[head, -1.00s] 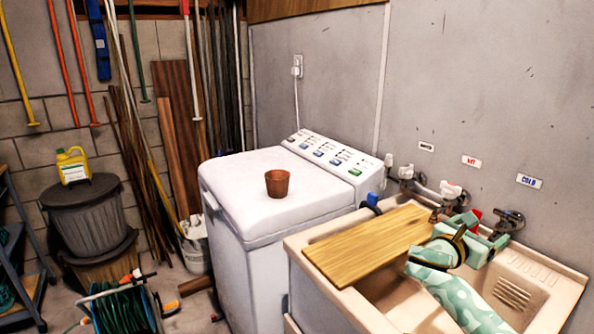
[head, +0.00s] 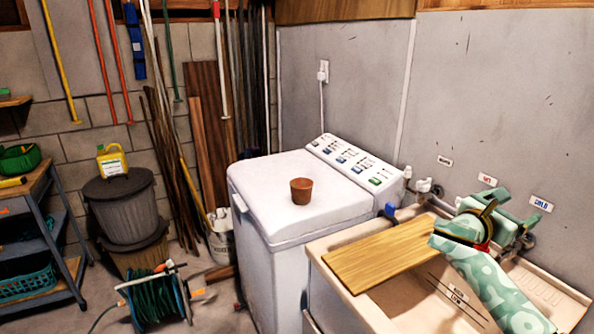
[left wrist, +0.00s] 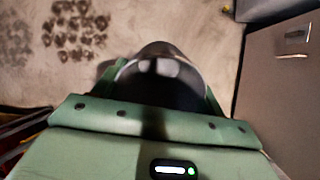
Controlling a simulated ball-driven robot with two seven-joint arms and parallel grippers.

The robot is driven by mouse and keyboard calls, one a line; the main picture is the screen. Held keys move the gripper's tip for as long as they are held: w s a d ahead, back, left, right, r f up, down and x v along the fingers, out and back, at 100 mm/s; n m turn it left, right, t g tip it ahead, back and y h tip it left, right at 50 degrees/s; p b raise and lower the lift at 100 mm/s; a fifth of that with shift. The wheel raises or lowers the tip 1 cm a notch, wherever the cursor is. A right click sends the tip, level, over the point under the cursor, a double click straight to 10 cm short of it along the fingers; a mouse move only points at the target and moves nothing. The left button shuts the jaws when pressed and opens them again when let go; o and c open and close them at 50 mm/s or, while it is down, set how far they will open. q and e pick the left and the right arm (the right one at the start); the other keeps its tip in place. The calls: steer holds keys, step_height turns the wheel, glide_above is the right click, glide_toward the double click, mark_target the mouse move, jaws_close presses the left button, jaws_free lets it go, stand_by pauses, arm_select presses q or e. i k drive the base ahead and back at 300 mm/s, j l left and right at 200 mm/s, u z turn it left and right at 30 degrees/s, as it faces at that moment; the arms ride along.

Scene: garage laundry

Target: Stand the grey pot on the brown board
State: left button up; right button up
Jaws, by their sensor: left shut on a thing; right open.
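The brown board (head: 385,252) lies flat across the left part of the sink, and its top is bare. The grey pot (left wrist: 163,90) shows in the left wrist view as a dark, rounded vessel, partly hidden by my gripper body. My left gripper (left wrist: 163,76) is shut on it, with a green finger on each side. Neither this gripper nor the grey pot is in the head view. My right gripper (head: 517,226) is open and empty over the back of the sink, near the taps, to the right of the board.
A small terracotta pot (head: 301,191) stands on the white washing machine (head: 265,180) left of the sink (head: 350,300). A hose reel (head: 155,298) is on the floor. A blue shelf unit (head: 62,240) stands at the left. Grey bins (head: 125,210) stand by the back wall.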

mark_target(366, 261)
steer(key=k+j, duration=0.1)
steer(key=j, duration=0.25)
steer(key=k+j, duration=0.1)
steer(key=j, duration=0.2)
steer(key=k+j, duration=0.15)
steer(key=j, duration=0.2)
steer(key=k+j, duration=0.1)
steer(key=j, duration=0.25)
